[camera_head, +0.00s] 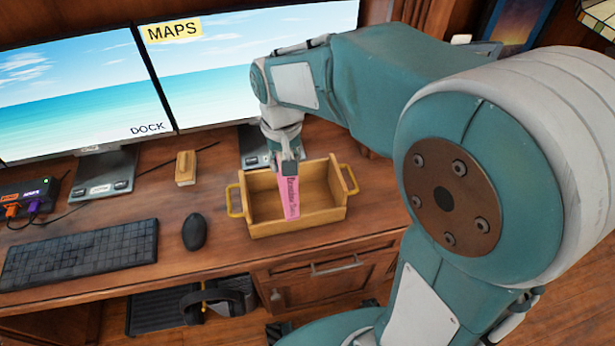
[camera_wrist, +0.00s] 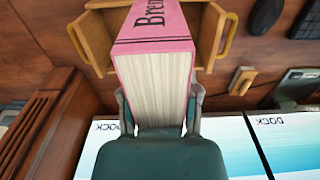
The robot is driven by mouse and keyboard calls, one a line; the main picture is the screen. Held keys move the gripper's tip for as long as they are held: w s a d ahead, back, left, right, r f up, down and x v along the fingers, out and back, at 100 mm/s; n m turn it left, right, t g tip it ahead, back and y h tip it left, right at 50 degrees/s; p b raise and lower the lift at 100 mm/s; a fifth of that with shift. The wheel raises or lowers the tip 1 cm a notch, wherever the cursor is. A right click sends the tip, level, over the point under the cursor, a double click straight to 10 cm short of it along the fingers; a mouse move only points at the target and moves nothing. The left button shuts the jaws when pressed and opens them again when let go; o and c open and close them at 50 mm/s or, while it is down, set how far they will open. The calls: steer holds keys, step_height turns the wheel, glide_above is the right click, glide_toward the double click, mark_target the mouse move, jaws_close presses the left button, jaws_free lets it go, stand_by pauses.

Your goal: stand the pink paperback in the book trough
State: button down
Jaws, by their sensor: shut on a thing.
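The pink paperback (camera_head: 289,195) is upright in the head view, spine showing, its lower part within the outline of the book trough. My gripper (camera_head: 288,160) is shut on its top end. In the wrist view the pink paperback (camera_wrist: 155,62) fills the middle, pages toward the camera, between the fingers of my gripper (camera_wrist: 158,105). The book trough (camera_head: 297,224) is a wooden box with yellow handles on the desk; it also shows in the wrist view (camera_wrist: 97,40), behind the book. Whether the book touches the trough floor is hidden.
A black mouse (camera_head: 194,231) and a keyboard (camera_head: 80,254) lie left of the trough. A small wooden block (camera_head: 186,168) sits behind it to the left. Two monitors (camera_head: 205,70) stand at the back. The desk's front edge runs close before the trough.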

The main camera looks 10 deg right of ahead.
steer(key=w+d+f, duration=0.6)
steer(key=d+f, duration=0.3)
steer(key=f, duration=0.2)
steer(key=shift+f, duration=0.4)
steer(key=shift+c, duration=1.6)
jaws_free()
